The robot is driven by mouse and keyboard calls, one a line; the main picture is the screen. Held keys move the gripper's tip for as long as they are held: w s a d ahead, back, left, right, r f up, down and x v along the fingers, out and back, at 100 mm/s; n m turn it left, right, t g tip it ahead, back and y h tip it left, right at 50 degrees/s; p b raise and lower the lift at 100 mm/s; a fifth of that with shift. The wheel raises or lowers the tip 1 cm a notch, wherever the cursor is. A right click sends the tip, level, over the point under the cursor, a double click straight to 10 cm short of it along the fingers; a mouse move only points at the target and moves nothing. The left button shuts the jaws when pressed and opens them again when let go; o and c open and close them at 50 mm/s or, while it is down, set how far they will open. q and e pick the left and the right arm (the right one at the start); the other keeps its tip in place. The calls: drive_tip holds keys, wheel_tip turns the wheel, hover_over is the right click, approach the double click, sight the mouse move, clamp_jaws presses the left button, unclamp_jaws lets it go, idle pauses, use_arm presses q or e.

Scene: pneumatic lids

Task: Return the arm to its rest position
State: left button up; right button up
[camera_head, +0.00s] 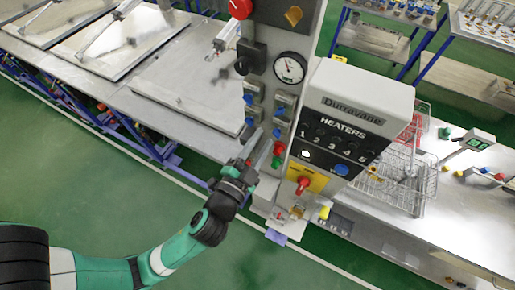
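My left arm, teal and black, comes in from the lower left. Its gripper (256,148) is in front of the narrow grey control column (262,85), close to the column's small blue, green and red push buttons (278,148). The fingers are small and seen edge-on, so I cannot tell whether they are open, or whether they touch the column. My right arm and gripper are not in view.
The column carries a round gauge (290,68) and a red knob (240,8). A HEATERS box (350,120) stands right of it, before a wire basket (397,180). Flat metal lids (190,85) lie on the left bench. Green floor (90,185) is open at lower left.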

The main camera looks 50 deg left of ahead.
use_arm(q)
drive_tip(key=shift+v, duration=1.1)
drive_tip(key=w+r+n+t+y+p, duration=0.1)
drive_tip(key=w+r+n+t, duration=0.2)
drive_tip(key=r, duration=1.3)
drive_tip(key=w+r+n+t+y+p, duration=0.1)
drive_tip(key=w+r+n+t+p, duration=0.2)
drive_tip(key=r, duration=1.2)
drive_tip(key=s+d+r+m+t+h, duration=0.1)
drive_tip(key=s+d+r+t+h, duration=0.1)
drive_tip(key=r+h, duration=0.3)
drive_tip(key=s+d+r+m+t+h, duration=0.1)
drive_tip(key=d+r+h, duration=0.4)
drive_tip(key=r, duration=0.5)
drive_tip(key=shift+s+d+r+m+t+h+b, duration=0.2)
drive_tip(key=shift+s+m+t+h+b, duration=0.15)
drive_tip(key=shift+s+t+h, duration=0.6)
